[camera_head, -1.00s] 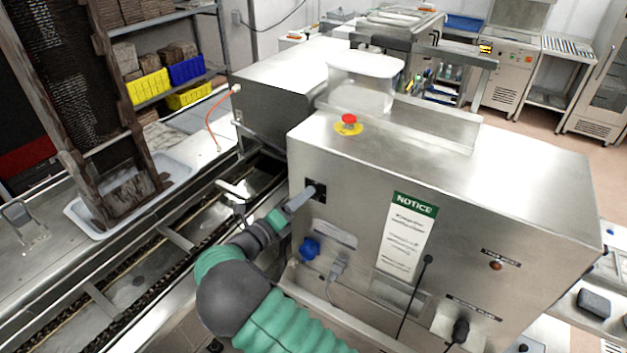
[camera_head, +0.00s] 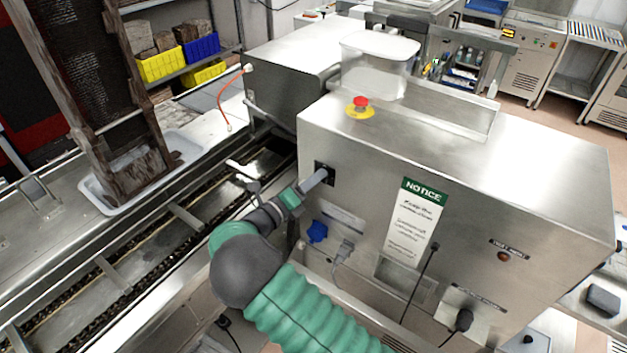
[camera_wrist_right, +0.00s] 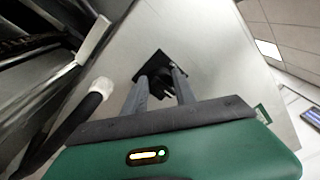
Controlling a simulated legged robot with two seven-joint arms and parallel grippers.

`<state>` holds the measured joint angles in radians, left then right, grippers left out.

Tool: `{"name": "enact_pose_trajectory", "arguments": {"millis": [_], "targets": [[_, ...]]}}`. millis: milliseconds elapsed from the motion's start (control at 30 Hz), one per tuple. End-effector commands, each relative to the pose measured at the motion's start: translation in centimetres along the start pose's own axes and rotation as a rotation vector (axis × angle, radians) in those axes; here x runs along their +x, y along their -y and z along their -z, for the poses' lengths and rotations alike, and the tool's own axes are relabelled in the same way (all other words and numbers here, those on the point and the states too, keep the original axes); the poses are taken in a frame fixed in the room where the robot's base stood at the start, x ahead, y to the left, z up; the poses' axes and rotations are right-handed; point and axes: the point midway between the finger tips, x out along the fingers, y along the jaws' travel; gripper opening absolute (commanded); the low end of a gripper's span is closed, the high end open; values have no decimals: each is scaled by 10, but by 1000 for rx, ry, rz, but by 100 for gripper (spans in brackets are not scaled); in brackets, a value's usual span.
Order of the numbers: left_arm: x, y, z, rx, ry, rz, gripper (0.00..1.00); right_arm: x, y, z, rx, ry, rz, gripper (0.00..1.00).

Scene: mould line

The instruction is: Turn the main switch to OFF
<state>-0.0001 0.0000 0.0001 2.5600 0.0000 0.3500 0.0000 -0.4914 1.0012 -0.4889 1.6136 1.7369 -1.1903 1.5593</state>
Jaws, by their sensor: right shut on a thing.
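The main switch is a black knob on a dark square plate (camera_head: 325,172) on the front of the steel machine cabinet (camera_head: 380,165), near its left edge. In the right wrist view the black knob (camera_wrist_right: 160,82) sits between the two fingers of my right gripper (camera_wrist_right: 160,92). My right gripper (camera_head: 316,180) reaches the plate from the lower left in the head view and is shut on the knob. The fingers partly hide the knob, and any ON or OFF marks are too small to read. My left gripper is not in view.
A red emergency button (camera_head: 361,103) on a yellow base stands on the cabinet top. A blue plug (camera_head: 317,232), a grey connector (camera_head: 346,248) and a green NOTICE sign (camera_head: 415,222) are on the front face. A conveyor channel (camera_head: 140,235) runs along the left.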

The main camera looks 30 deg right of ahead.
Motion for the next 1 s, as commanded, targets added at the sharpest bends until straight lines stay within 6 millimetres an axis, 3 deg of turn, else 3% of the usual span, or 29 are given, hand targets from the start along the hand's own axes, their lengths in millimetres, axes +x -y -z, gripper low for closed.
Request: {"name": "enact_pose_trajectory", "arguments": {"millis": [367, 1000], "targets": [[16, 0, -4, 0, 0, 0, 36, 4, -3, 7, -132, -2, 13, 0], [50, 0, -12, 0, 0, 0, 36, 5, -3, 9, -710, 29, 62, 0]]}}
